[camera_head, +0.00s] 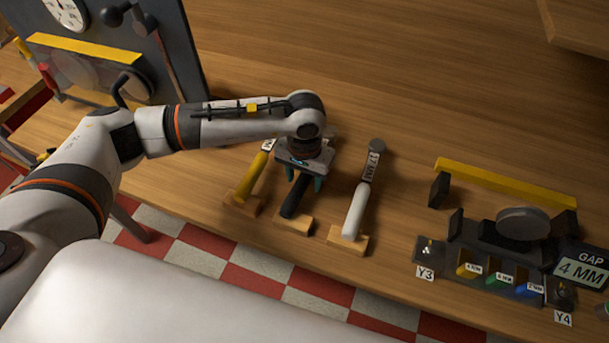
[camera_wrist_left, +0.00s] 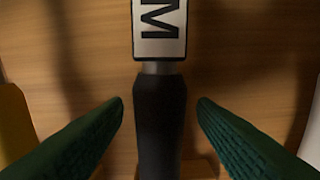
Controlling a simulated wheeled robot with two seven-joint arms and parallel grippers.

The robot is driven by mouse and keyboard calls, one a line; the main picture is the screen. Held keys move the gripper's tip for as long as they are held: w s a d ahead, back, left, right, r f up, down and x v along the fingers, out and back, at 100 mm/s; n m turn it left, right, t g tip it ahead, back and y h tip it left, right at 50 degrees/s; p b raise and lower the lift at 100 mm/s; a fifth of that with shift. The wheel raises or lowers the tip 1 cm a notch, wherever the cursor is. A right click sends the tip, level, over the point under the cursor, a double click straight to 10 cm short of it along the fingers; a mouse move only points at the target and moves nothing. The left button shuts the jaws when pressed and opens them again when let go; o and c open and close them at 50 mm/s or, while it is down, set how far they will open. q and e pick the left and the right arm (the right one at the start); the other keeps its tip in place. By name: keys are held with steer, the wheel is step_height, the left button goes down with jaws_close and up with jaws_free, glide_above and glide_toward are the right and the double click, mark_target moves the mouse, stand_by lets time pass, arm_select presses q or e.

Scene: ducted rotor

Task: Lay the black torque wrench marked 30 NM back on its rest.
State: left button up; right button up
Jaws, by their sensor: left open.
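My left gripper (camera_head: 304,182) is open above the middle wrench, pointing down. In the left wrist view its two green fingers stand apart on either side of the black handle (camera_wrist_left: 160,125), with a gap on both sides. The black wrench (camera_head: 293,198) lies with its handle end at a small wooden rest (camera_head: 296,224). Its pale label (camera_wrist_left: 160,28) shows only a letter M; the number is out of frame. The wrench's head is hidden under my gripper in the head view. My right gripper is not in view.
A yellow-handled wrench (camera_head: 250,178) lies left of the black one and a white-handled wrench (camera_head: 355,212) right of it, each on a wooden rest. A fixture with a round grey disc (camera_head: 523,222) stands at the right. An upright dark panel (camera_head: 135,35) stands at back left.

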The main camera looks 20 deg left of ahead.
arm_select(q)
step_height(320, 180, up, 10)
steer(key=shift+r+b, duration=0.25)
steer(key=shift+b, duration=0.85)
steer(key=shift+r, duration=0.7)
steer(key=shift+s, duration=0.1)
